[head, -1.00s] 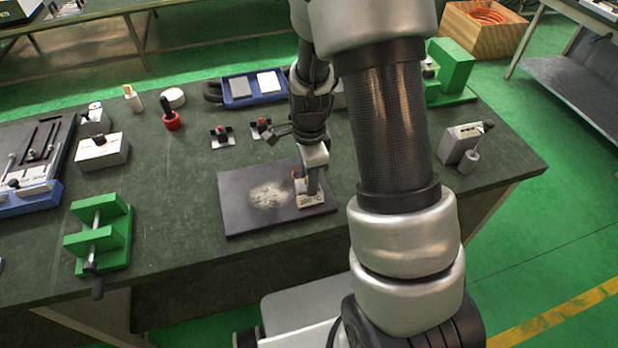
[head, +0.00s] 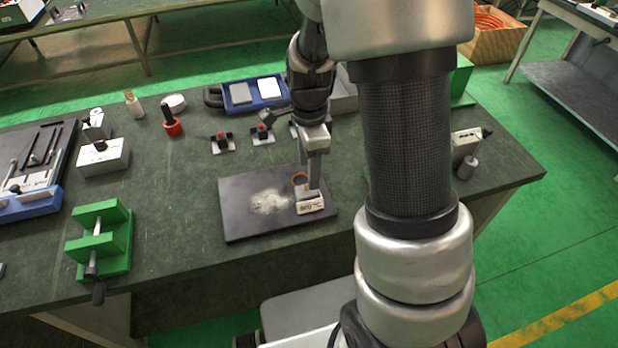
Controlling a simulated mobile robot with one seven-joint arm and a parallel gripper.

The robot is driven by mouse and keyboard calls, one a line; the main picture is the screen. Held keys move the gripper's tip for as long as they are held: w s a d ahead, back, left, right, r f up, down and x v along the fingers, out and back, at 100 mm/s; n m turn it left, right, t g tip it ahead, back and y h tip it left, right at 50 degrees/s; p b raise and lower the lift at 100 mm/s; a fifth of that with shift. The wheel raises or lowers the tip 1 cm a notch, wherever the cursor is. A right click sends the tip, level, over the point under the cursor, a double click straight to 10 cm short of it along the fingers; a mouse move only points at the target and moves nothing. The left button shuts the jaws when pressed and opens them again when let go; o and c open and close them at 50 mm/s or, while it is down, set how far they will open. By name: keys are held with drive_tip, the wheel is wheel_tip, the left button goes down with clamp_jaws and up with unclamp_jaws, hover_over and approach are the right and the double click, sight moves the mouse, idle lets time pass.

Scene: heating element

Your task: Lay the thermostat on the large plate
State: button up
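The large plate (head: 245,225) is a dark flat slab with a pale worn patch, lying near the front edge of the green bench. The thermostat (head: 310,207), a small light block with dark lettering, is at the plate's right side and appears to rest on it. A copper-coloured round part (head: 299,179) shows just behind it, beside my finger. My gripper (head: 313,190) points down at the thermostat, its fingertips at the block's upper edge. The fingers overlap in this view, so I cannot tell whether they still grip it.
A green clamp (head: 105,240) stands left of the plate. Small red-and-black switches (head: 262,134), a red-based tool (head: 172,122) and a blue tray (head: 255,95) lie behind it. A grey box (head: 465,143) is at right. My arm hides part of the bench's right side.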

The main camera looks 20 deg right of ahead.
drive_tip(key=s+r+n+t, duration=0.1)
drive_tip(key=s+r+n, duration=0.15)
drive_tip(key=r, duration=0.35)
drive_tip(key=s+a+r+n+t, duration=0.1)
drive_tip(key=s+r+n, duration=0.1)
drive_tip(key=r+n, duration=0.3)
drive_tip(key=s+r+n+t, duration=0.1)
drive_tip(key=s+r+n, duration=0.15)
drive_tip(key=r, duration=0.45)
drive_tip(key=s+r+n+t, duration=0.2)
drive_tip(key=s+r+n, duration=0.2)
drive_tip(key=s+n, duration=0.4)
drive_tip(key=shift+s+a+r+t, duration=0.2)
drive_tip(key=shift+s+r+t, duration=0.1)
drive_tip(key=shift+s+r, duration=0.15)
wheel_tip(320, 180, up, 3)
drive_tip(key=p, duration=0.3)
drive_tip(key=shift+p, duration=0.3)
